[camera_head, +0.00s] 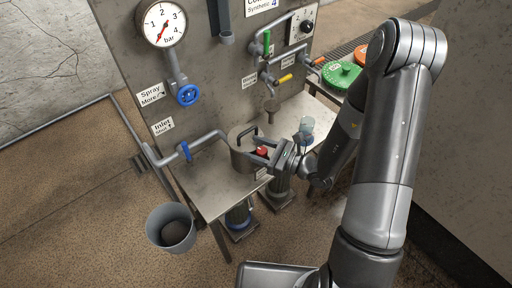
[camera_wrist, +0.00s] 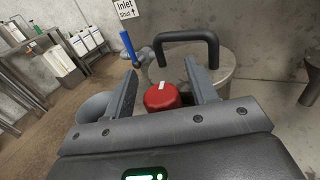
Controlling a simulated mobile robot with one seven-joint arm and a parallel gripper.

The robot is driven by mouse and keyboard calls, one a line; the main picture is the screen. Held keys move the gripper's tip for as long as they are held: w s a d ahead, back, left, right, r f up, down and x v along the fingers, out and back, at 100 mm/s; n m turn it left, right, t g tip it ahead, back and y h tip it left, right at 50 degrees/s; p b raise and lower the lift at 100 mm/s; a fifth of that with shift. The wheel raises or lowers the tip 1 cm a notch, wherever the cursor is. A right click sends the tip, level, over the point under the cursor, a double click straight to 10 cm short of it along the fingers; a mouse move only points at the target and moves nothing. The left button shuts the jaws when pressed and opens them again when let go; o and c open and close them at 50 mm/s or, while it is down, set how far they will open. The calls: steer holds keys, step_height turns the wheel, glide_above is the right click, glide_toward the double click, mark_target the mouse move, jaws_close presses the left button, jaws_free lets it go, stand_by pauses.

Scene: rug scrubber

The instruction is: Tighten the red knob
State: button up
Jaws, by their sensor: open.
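The red knob (camera_wrist: 161,96) is round with a white mark on its top. In the wrist view it sits between the two open fingers of my gripper (camera_wrist: 168,92), in front of a grey metal pot (camera_wrist: 232,72) with a black handle (camera_wrist: 187,38). A gap shows on each side of the knob. In the head view the red knob (camera_head: 262,151) shows at the front right of the pot (camera_head: 238,158). My gripper (camera_head: 262,154) reaches it from the right, just above the table. The knob's lower part is hidden in the wrist view.
The pot stands on a metal table (camera_head: 213,191) against a panel with a gauge (camera_head: 160,24), a blue wheel (camera_head: 188,95) and several pipes. A blue-handled inlet valve (camera_head: 185,151) is left of the pot. A grey bucket (camera_head: 171,229) stands on the floor.

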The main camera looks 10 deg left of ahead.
steer(key=shift+a, duration=0.15)
steer(key=c, duration=1)
steer(key=shift+o, duration=0.2)
steer(key=shift+n+g, duration=0.3)
steer(key=n+g, duration=0.1)
steer(key=g, duration=0.1)
steer(key=n+g, duration=0.1)
steer(key=g, duration=0.1)
steer(key=n+g+y, duration=0.1)
steer(key=n+g, duration=0.1)
steer(key=shift+s, duration=0.25)
steer(key=shift+s+n+g+h, duration=0.2)
steer(key=shift+n+g+h, duration=0.2)
steer(key=shift+n+g, duration=1)
steer(key=shift+s+n+g+h, duration=0.2)
steer(key=shift+n+g+h, duration=0.35)
steer(key=shift+g, duration=1.45)
steer(key=shift+n+g, duration=0.3)
steer(key=shift+n, duration=0.05)
